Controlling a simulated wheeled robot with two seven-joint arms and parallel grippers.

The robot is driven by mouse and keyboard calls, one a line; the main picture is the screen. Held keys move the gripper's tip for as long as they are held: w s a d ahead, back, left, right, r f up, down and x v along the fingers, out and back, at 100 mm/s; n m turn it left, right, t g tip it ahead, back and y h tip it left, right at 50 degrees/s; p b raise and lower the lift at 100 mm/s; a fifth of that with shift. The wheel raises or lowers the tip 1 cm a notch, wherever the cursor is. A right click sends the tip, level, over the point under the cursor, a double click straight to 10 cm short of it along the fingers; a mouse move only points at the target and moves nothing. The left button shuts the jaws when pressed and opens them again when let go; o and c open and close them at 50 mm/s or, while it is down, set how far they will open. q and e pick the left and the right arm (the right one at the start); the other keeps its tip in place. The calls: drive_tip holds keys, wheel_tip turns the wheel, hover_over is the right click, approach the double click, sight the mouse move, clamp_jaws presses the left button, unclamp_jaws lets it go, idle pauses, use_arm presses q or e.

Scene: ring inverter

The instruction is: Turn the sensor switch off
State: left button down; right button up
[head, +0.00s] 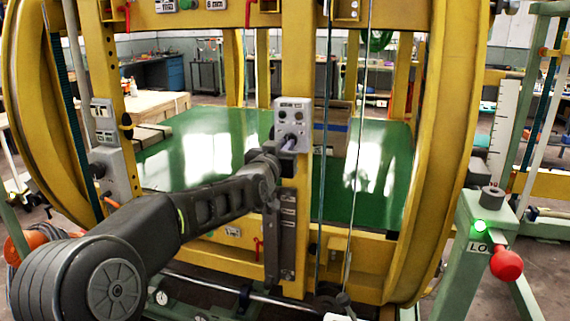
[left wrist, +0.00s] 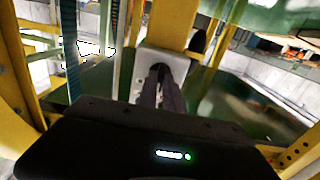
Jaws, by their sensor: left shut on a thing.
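The sensor switch box (head: 292,108) is a small light grey panel with dark round knobs and a label, fixed to the yellow middle post of the ring inverter. My left gripper (head: 286,145) reaches up to the lower part of this box and is shut on the sensor switch, which is mostly hidden by the fingers. In the left wrist view the fingers (left wrist: 161,74) come together against the pale face of the box (left wrist: 178,64). My right gripper is not in view.
The yellow ring frame (head: 436,150) surrounds the green board (head: 215,135). Vertical cables (head: 361,120) hang right of the post. A second grey box (head: 110,165) sits on the left post. A green stand with a red knob (head: 506,264) and lit green lamp is at right.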

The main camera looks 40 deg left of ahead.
use_arm(q)
drive_tip(key=shift+n+b, duration=2.8)
drive_tip(key=shift+n, duration=1.1)
drive_tip(key=c, duration=1.5)
unclamp_jaws()
drive_tip(key=v, duration=0.7)
drive_tip(key=shift+s+d, duration=0.15)
drive_tip(key=shift+s, duration=0.25)
